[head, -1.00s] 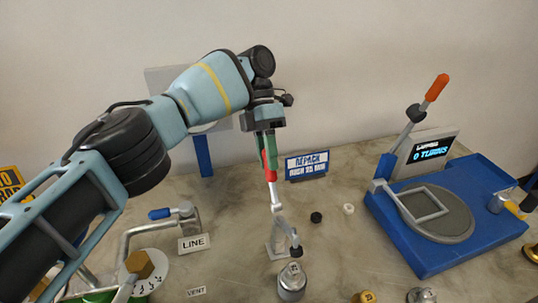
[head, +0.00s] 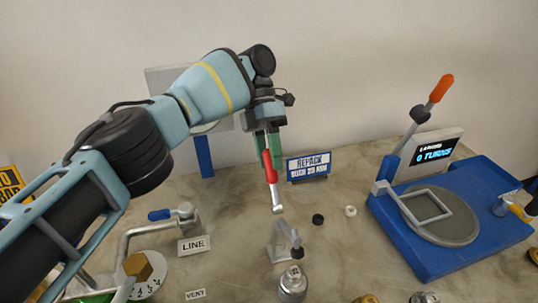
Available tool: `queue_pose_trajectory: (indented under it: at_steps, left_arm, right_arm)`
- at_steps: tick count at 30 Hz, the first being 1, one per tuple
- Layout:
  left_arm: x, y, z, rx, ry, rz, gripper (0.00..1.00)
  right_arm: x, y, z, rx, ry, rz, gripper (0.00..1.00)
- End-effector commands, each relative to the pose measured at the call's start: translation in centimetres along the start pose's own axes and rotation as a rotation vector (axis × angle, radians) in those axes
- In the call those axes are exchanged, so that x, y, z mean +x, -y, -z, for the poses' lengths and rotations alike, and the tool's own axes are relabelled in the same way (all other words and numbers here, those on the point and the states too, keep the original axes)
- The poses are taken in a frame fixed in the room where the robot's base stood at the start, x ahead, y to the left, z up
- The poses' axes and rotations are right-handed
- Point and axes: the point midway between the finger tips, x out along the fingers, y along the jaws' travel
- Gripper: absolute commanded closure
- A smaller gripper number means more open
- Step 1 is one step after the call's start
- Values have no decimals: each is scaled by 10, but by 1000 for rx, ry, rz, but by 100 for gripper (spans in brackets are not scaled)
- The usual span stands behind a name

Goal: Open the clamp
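The clamp (head: 283,240) is a small grey bracket with a dark-tipped arm. The arm's tip sits just behind and above a silver knobbed piece (head: 293,282). The clamp's red handle (head: 271,172) stands steeply upright on a pale rod with a rounded lower end. I cannot tell how that end joins the bracket. My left gripper (head: 268,150) reaches down from above, its green fingers on both sides of the handle's upper part. It appears shut on the handle, though contact is partly hidden. My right gripper is not in view.
A blue station (head: 395,245) with a round grey plate and an orange-tipped lever (head: 440,88) stands at right. A blue-handled pipe valve (head: 160,214) is at left. Black (head: 318,219) and white (head: 351,211) rings lie on the table, right of the clamp. A sign (head: 308,165) stands behind.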

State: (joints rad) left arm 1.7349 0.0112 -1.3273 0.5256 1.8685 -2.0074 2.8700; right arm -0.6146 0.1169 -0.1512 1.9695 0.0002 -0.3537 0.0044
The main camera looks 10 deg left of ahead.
Motion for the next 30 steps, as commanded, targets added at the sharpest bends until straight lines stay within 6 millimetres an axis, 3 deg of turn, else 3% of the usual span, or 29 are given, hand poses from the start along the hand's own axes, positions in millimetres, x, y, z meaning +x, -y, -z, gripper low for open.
queue_pose_trajectory:
  at_steps: [8, 21, 30]
  left_arm:
    - [-1, 1, 1, -1, -5, -1, 55]
    - [-28, 19, 5, 0, -3, -1, 55]
    - [-22, 39, 17, 3, 0, -5, 55]
  right_arm:
    - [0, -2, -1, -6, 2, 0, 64]
    - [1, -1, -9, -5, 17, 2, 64]
    - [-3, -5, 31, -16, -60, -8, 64]
